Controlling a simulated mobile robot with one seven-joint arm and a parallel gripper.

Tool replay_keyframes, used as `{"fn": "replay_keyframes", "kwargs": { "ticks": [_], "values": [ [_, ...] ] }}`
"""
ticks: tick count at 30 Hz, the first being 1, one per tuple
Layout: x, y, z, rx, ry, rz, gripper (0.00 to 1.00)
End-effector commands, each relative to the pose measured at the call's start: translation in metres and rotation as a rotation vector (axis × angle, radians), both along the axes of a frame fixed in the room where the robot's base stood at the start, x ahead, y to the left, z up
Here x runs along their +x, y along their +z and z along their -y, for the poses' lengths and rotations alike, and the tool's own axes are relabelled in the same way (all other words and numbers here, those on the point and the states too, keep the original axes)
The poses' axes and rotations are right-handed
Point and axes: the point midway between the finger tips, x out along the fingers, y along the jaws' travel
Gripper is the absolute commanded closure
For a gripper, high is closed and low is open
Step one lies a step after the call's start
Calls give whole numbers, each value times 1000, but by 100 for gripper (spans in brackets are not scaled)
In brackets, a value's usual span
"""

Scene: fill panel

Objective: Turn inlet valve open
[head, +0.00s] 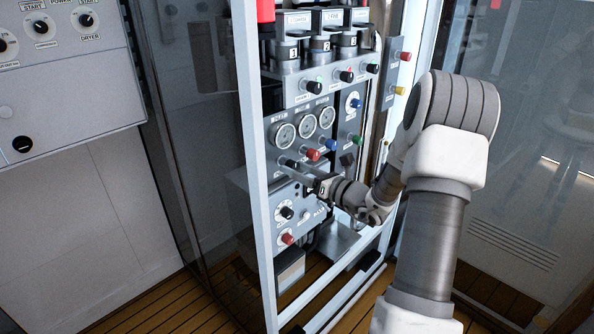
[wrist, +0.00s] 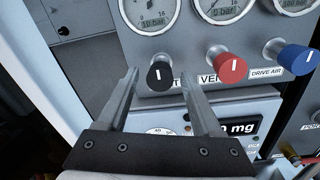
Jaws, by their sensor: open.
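A black knob (wrist: 160,76) with a white line mark sits on the grey panel below the leftmost gauge. Its label is mostly hidden by my finger; only a final "T" shows. The white mark is close to upright in the wrist view. My gripper (wrist: 158,82) is open, with one finger to each side of the black knob. I cannot tell whether the fingertips touch it. In the head view my gripper (head: 292,168) reaches the panel's lower left, and the knob is hardly distinguishable there.
To the right are a red VENT knob (wrist: 226,64) and a blue DRIVE AIR knob (wrist: 295,58). Gauges (head: 306,126) sit above the knobs. A digital display (wrist: 230,125) lies below. A pale upright frame post (head: 255,170) stands left of the panel.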

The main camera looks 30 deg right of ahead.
Motion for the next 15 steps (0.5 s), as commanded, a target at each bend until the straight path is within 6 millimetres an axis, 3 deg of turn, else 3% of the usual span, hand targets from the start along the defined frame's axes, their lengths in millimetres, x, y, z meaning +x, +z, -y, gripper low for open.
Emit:
{"fn": "replay_keyframes", "kwargs": {
  "ticks": [9, 15],
  "values": [
    [3, 0, -1, 0, 0, 0, 33],
    [3, 0, -1, -1, 0, 0, 67]
  ]
}}
